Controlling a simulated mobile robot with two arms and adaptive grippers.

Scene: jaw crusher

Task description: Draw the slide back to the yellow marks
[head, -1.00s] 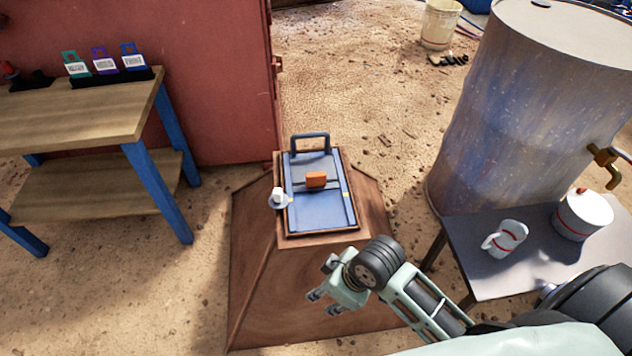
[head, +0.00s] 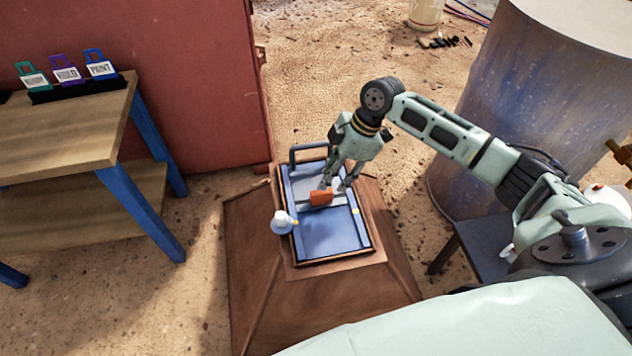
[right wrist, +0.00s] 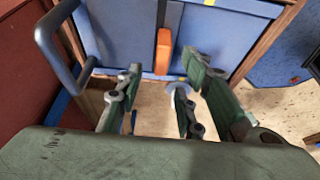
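The slide's orange grip (head: 321,198) sits on a grey crossbar over the blue bed (head: 335,240) of a brown-framed box. The bar is on the loop-handle side of the yellow marks, one at the left edge (head: 294,222) and one at the right (head: 355,211). My right gripper (head: 336,186) is just above the orange grip, pointing down. In the right wrist view its two fingers are apart (right wrist: 158,70), with the orange grip (right wrist: 163,50) beyond the gap between them. Whether a finger touches it I cannot tell. My left gripper is out of view.
A blue loop handle (head: 308,152) stands at the bed's far end, close to my gripper. A white knob (head: 281,221) sticks out at the left side. A wooden table (head: 60,130) with tags is left; a rusty drum (head: 500,120) and small table (head: 470,262) are right.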

